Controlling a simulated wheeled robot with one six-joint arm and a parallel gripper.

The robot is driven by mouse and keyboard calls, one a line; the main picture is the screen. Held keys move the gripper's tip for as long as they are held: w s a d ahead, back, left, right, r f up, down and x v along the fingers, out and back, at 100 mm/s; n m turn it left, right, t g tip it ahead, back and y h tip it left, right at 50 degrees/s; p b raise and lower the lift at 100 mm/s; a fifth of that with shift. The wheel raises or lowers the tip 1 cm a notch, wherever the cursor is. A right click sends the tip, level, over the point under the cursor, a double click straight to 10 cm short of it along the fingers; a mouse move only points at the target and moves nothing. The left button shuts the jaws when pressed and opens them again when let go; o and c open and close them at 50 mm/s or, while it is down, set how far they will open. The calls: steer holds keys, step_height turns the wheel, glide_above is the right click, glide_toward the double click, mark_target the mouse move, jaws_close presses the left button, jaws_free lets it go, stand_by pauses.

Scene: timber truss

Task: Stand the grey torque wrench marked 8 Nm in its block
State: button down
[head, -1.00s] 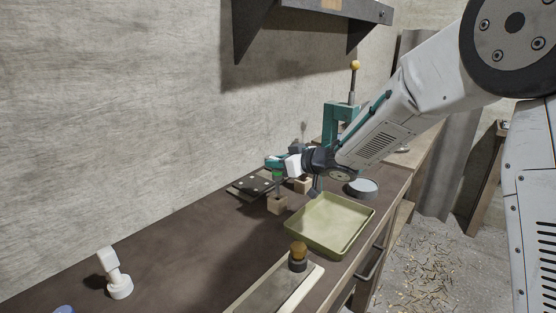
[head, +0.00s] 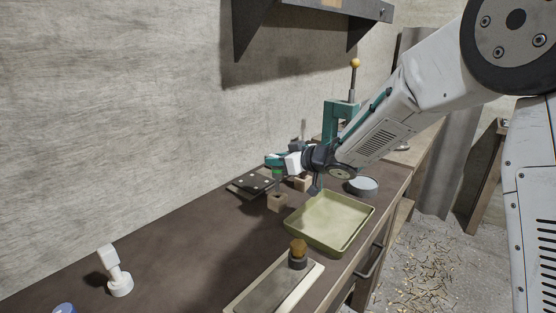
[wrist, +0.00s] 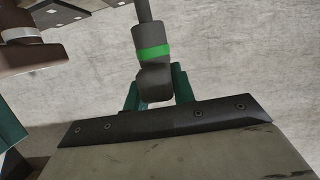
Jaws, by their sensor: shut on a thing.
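My gripper (head: 277,160) is shut on a dark grey tool with a green band, the torque wrench (wrist: 152,50). In the wrist view its thick end sits between the teal fingers and its thin shaft runs out of the top edge. No 8 Nm marking is readable. In the head view the green band shows just under the gripper, above a small wooden block (head: 278,203). The block's dark top hole is visible, and the wrench appears clear of it. A second wooden block (head: 303,184) stands behind, to the right.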

mark_target(278, 175)
steer(key=shift+f, duration=2.5)
steer(key=c, duration=1.1)
jaws_free()
steer(key=shift+v, duration=3.95)
